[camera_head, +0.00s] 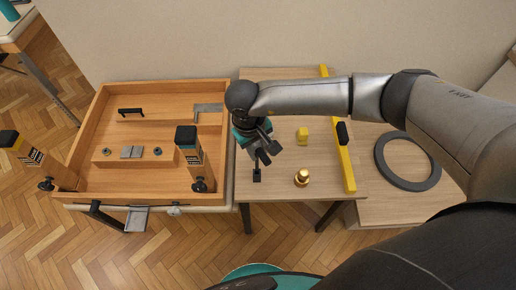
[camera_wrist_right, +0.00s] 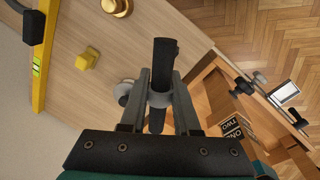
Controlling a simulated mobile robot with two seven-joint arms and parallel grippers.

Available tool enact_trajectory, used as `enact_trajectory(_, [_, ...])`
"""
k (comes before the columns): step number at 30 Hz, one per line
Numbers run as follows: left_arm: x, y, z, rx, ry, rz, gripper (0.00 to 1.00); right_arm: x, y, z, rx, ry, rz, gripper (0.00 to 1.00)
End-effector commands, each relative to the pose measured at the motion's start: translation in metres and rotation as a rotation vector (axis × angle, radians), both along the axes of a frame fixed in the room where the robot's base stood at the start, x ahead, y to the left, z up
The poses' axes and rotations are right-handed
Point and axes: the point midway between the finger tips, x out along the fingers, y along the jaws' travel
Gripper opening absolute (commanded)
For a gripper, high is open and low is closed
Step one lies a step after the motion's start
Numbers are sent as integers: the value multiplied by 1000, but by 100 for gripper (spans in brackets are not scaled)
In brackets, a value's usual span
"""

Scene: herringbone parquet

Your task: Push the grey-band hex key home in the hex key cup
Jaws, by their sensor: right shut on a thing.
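My right gripper (camera_head: 263,154) reaches down over the light wooden table (camera_head: 280,195), near its left edge. In the right wrist view its fingers (camera_wrist_right: 160,95) are shut on a dark rod with a grey band, which I take as the grey-band hex key (camera_wrist_right: 165,55). The band sits between the fingers. The key's dark end (camera_head: 257,175) shows below the gripper in the head view. A pale grey round thing (camera_wrist_right: 124,90) is partly hidden behind one finger; I cannot tell whether it is the hex key cup. How deep the key sits is hidden. My left gripper is out of view.
A yellow block (camera_head: 302,135), a brass knob-like piece (camera_head: 302,178) and a yellow level (camera_head: 338,135) lie right of the gripper. A grey ring (camera_head: 407,161) lies farther right. A wooden tray (camera_head: 100,100) with upright black-topped blocks stands close on the left.

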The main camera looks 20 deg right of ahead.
Motion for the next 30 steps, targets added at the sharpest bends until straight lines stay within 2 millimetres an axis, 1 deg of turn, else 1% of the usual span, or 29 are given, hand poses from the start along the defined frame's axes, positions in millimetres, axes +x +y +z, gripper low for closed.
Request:
enact_trajectory(23, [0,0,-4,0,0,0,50,1,0,1,0,-1,-1,0])
enact_trajectory(30, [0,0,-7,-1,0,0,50,1,0,-4,0,-1,-1,0])
